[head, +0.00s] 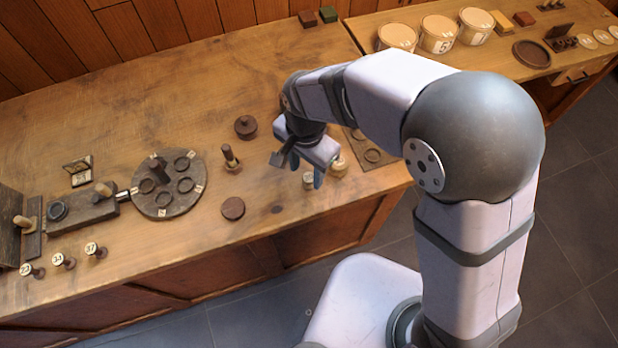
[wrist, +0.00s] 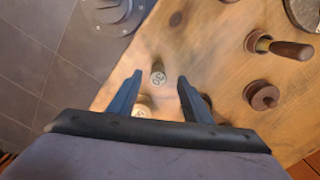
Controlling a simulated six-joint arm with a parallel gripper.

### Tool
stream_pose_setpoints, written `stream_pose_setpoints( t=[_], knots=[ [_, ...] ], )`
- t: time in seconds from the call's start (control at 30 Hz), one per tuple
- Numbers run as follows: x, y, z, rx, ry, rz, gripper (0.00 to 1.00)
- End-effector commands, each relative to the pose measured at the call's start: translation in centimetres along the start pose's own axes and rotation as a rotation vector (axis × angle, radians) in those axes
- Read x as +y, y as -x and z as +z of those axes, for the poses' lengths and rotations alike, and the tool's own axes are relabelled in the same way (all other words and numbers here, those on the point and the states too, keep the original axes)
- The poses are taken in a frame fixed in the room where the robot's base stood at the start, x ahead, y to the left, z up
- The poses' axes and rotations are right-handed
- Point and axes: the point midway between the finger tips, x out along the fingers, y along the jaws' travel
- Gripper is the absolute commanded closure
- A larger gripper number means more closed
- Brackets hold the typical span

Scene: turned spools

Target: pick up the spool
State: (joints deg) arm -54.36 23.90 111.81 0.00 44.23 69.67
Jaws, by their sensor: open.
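A small pale spool (head: 309,181) stands near the front edge of the bench. I cannot tell whether the fingers are level with the spool; no contact shows. A second pale spool (head: 338,167) stands close beside it, partly hidden by my gripper in the wrist view (wrist: 142,108).
A board with rings (head: 376,145) sits right of the gripper. Bare wood lies towards the back.

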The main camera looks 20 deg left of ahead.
Motion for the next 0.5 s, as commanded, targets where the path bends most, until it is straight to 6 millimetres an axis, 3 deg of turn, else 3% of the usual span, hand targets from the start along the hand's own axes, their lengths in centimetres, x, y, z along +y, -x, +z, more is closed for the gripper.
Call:
stream_pose_setpoints(
  t=[0.3, 0.5],
  knots=[
    [0.5, -3.6, -0.3, -0.002, -0.001, 0.004, 0.55],
    [0.4, -4.4, -0.3, 0.0, 0.0, 0.001, 0.55]
  ],
)
